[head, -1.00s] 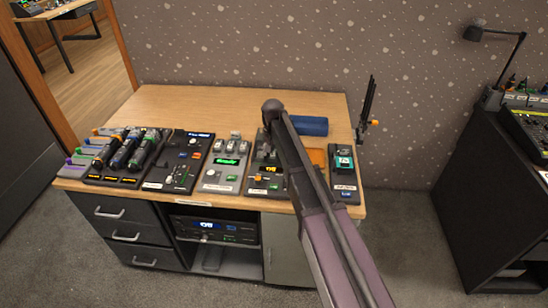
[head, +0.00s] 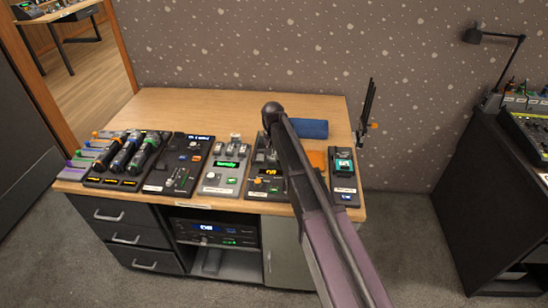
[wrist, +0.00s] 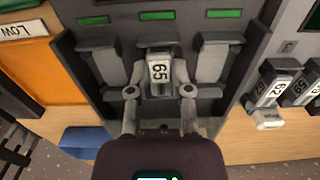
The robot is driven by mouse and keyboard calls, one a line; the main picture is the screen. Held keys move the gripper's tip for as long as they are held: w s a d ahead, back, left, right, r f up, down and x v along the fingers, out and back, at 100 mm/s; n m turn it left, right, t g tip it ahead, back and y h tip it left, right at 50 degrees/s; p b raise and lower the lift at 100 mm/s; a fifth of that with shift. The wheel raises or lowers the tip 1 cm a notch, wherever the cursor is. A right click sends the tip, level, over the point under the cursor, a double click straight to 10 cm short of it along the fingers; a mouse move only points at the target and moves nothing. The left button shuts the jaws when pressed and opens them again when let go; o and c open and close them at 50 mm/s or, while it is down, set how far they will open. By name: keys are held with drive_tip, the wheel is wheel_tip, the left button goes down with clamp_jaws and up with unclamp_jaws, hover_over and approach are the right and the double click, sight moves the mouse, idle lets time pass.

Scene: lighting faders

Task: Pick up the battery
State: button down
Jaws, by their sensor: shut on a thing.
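The battery (wrist: 160,69), a small grey-white block marked 65, stands in the middle slot of a dark three-slot charger (wrist: 226,108) in the wrist view. My gripper (wrist: 159,88) is shut on it, one finger at each side. The slots left and right of it look empty. Green displays show above the slots. In the head view my own arm covers the gripper and the battery, and hides part of the charger area on the desk.
In the wrist view, blocks marked 62 (wrist: 270,90) and another number stand at right.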

drive_tip(key=shift+r, duration=0.1)
wheel_tip(320, 180, up, 4)
drive_tip(key=p, duration=0.4)
drive_tip(key=s+d, duration=0.1)
drive_tip(key=s, duration=0.4)
drive_tip(key=s+d, duration=0.1)
drive_tip(key=s, duration=0.4)
drive_tip(key=s+d+p, duration=0.1)
drive_tip(key=s, duration=0.4)
drive_tip(key=shift+s+d+r, duration=0.3)
drive_tip(key=shift+s+r, duration=0.05)
drive_tip(key=shift+r, duration=0.05)
drive_tip(key=shift+r, duration=0.1)
drive_tip(key=shift+r+p, duration=1.9)
drive_tip(key=shift+p, duration=0.1)
